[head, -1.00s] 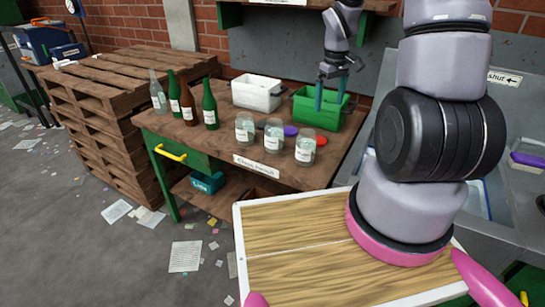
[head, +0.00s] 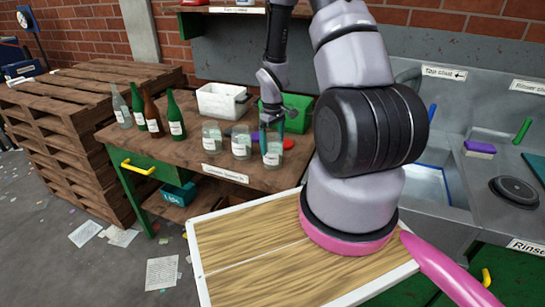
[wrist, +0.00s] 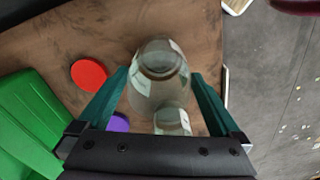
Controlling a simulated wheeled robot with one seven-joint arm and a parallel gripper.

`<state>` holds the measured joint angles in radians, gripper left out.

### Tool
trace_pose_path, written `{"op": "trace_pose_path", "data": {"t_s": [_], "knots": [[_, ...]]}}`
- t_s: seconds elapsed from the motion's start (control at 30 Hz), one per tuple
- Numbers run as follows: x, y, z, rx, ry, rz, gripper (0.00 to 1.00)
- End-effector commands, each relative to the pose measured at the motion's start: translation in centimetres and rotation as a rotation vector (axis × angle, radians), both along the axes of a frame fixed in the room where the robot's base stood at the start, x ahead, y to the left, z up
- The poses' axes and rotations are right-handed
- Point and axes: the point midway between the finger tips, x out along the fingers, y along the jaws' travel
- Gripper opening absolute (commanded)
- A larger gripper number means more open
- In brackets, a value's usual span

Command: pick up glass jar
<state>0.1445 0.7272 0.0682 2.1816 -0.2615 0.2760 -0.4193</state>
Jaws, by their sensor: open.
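Three clear glass jars with white labels stand in a row on the wooden workbench: a left jar (head: 211,138), a middle jar (head: 241,143) and a right jar (head: 273,157). My gripper (head: 271,122) points down at the right jar, with its teal fingers at the jar's upper part. In the wrist view the fingers of my open gripper (wrist: 160,78) are on either side of a jar (wrist: 158,92), with a gap visible by the left finger. Another jar (wrist: 173,122) shows beyond it, partly hidden by my gripper.
A green crate (wrist: 25,120), a red lid (wrist: 88,75) and a purple lid (wrist: 119,122) lie near the jars. A white crate (head: 220,104) and several bottles (head: 152,115) stand farther left. The sink (head: 440,185) is at the right.

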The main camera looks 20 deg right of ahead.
Motion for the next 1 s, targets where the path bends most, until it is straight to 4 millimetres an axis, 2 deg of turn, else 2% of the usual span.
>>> {"op": "trace_pose_path", "data": {"t_s": [0.13,0.37,0.4,0.47,0.5,0.6,0.87,1.0], "knots": [[0.0,0.0,-1.4,0.000,0.000,-0.001,1.00],[0.0,-0.1,-1.6,0.000,-0.001,-0.001,1.00],[0.0,-0.1,-1.6,0.000,-0.001,-0.001,0.92],[0.0,0.0,-1.6,0.000,-0.001,-0.001,0.69],[0.0,-0.1,-1.6,0.000,-0.001,-0.001,0.54],[0.0,-0.1,-1.5,0.000,-0.001,-0.001,0.17],[0.0,-0.1,-1.4,0.000,-0.001,-0.001,0.17],[0.1,-0.1,-0.4,-0.001,-0.003,-0.002,0.17]]}}
